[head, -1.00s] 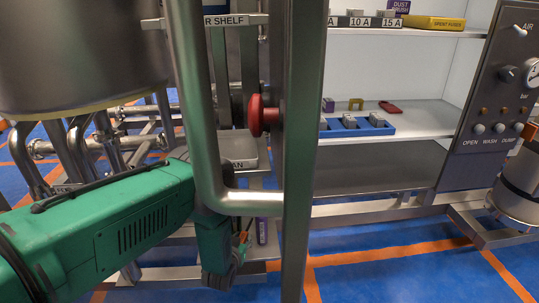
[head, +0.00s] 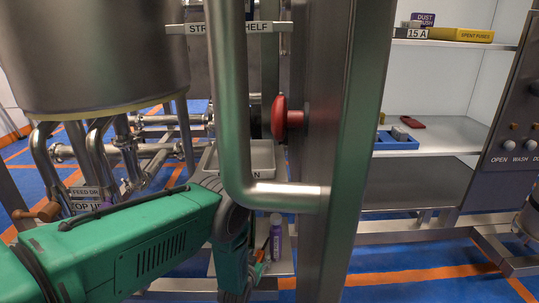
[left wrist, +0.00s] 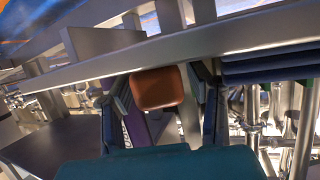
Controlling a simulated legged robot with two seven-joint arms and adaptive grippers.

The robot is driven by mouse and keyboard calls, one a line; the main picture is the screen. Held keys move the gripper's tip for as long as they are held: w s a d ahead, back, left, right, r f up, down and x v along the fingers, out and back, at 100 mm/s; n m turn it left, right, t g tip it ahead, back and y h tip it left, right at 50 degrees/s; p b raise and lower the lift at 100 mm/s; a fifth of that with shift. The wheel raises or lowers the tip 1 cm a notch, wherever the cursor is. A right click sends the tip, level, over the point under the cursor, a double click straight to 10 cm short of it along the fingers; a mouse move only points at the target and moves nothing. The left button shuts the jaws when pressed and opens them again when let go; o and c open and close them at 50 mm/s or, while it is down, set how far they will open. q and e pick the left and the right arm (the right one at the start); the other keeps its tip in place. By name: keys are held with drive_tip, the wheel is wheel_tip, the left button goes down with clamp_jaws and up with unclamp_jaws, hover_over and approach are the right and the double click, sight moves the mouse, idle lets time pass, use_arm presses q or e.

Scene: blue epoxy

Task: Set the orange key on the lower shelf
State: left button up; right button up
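My left gripper (head: 250,272) hangs low behind the bent steel pipe, partly hidden by its own arm. A small orange part, which appears to be the orange key (head: 260,256), shows at its fingers. In the left wrist view the orange key (left wrist: 157,88) is a rounded orange-brown block between the two fingers, which appear shut on it. I cannot tell whether the key touches this shelf. My right gripper is not in view.
A thick steel post (head: 345,150) and bent pipe (head: 232,110) stand in front of the low shelf. A red knob (head: 280,117) sticks out from the post. A grey tray (head: 262,158) is above the shelf. At right, a cabinet shelf (head: 450,135) holds a blue tray (head: 397,141).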

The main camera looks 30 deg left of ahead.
use_arm(q)
drive_tip(key=shift+r, duration=0.2)
drive_tip(key=r+p+v, duration=0.1)
drive_tip(key=p+v, duration=0.4)
drive_tip(key=v, duration=0.8)
drive_tip(key=shift+w+a+f, duration=0.15)
drive_tip(key=shift+w+a, duration=0.05)
